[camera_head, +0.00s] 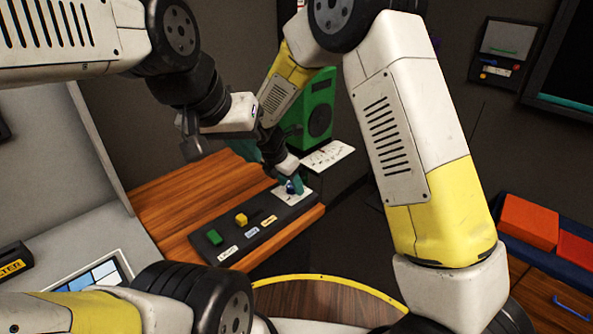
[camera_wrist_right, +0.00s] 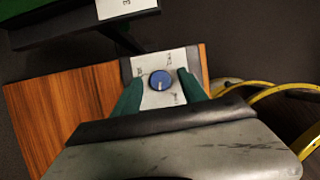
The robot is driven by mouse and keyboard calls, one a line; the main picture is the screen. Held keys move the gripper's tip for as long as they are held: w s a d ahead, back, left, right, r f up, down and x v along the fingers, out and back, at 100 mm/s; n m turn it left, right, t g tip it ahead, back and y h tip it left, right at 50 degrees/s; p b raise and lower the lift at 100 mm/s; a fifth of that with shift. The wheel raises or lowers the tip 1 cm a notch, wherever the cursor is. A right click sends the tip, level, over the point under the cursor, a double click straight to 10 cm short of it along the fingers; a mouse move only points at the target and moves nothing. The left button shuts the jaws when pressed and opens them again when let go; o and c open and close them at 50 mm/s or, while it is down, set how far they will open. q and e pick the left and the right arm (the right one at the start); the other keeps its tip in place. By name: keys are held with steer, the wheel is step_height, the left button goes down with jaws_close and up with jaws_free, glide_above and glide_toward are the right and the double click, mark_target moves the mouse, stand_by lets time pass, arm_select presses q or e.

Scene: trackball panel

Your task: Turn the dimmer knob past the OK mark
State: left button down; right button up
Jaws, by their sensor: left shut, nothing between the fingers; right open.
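The dimmer knob (camera_wrist_right: 161,80) is a round blue knob with a pale pointer line, on a white plate (camera_wrist_right: 150,64) with small dark marks I cannot read clearly. In the right wrist view the pointer is toward the bottom of the picture. My right gripper (camera_wrist_right: 159,84) is open, its teal fingers on either side of the knob; I cannot tell whether they touch it. In the head view the knob (camera_head: 291,187) is partly hidden by the right gripper (camera_head: 290,184). My left gripper (camera_head: 190,148) is shut and empty, above the wooden table, apart from the panel.
Bare wooden table (camera_head: 170,205) lies left of the panel. Red boxes (camera_head: 528,222) are at right.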

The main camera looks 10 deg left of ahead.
steer(key=shift+c, duration=0.2)
jaws_close()
